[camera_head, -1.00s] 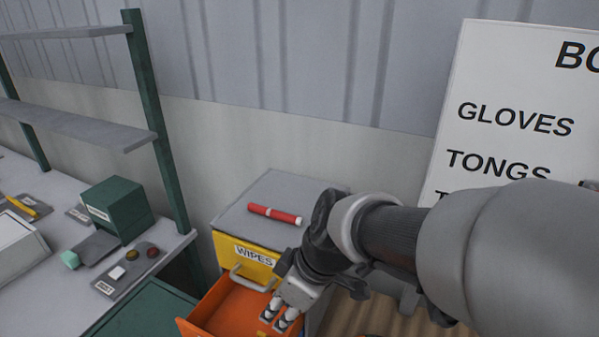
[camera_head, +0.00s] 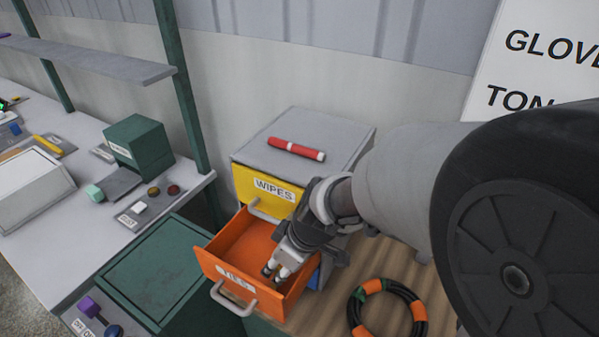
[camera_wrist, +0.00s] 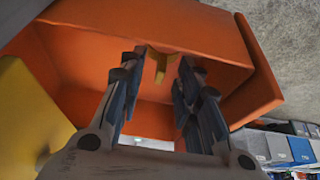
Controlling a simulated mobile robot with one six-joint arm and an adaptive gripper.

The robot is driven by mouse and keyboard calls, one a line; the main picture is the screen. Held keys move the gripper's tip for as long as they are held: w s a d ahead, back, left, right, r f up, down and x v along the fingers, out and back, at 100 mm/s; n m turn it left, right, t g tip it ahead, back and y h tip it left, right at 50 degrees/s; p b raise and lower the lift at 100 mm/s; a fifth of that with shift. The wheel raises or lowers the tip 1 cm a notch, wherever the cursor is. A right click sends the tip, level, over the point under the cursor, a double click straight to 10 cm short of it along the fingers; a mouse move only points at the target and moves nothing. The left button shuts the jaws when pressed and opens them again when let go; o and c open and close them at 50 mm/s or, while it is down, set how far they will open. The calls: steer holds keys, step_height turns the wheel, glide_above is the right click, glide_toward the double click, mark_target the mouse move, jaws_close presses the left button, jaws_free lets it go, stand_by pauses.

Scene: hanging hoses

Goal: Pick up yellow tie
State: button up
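The yellow tie (camera_wrist: 157,66) shows in the wrist view as a small yellow forked piece inside the orange drawer (camera_wrist: 205,30). It appears between and just beyond my gripper's (camera_wrist: 158,78) two fingers, which are apart with nothing held. In the head view my gripper (camera_head: 275,271) points down into the open orange drawer (camera_head: 236,262), labelled TIES, near its right side. The tie cannot be made out in the head view. How far the fingertips are from it is unclear.
The closed yellow WIPES drawer (camera_head: 263,189) is above the orange one. A red marker-like cylinder (camera_head: 296,149) lies on the cabinet top (camera_head: 340,135). A black and orange hose coil (camera_head: 413,300) lies on the wooden surface at right. A green box (camera_head: 139,143) stands on the left bench.

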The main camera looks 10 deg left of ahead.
mark_target(280, 268)
steer(key=shift+c, duration=0.5)
jaws_close()
step_height(280, 268, up, 20)
steer(key=p, duration=0.6)
steer(key=c, duration=0.5)
jaws_free()
jaws_close()
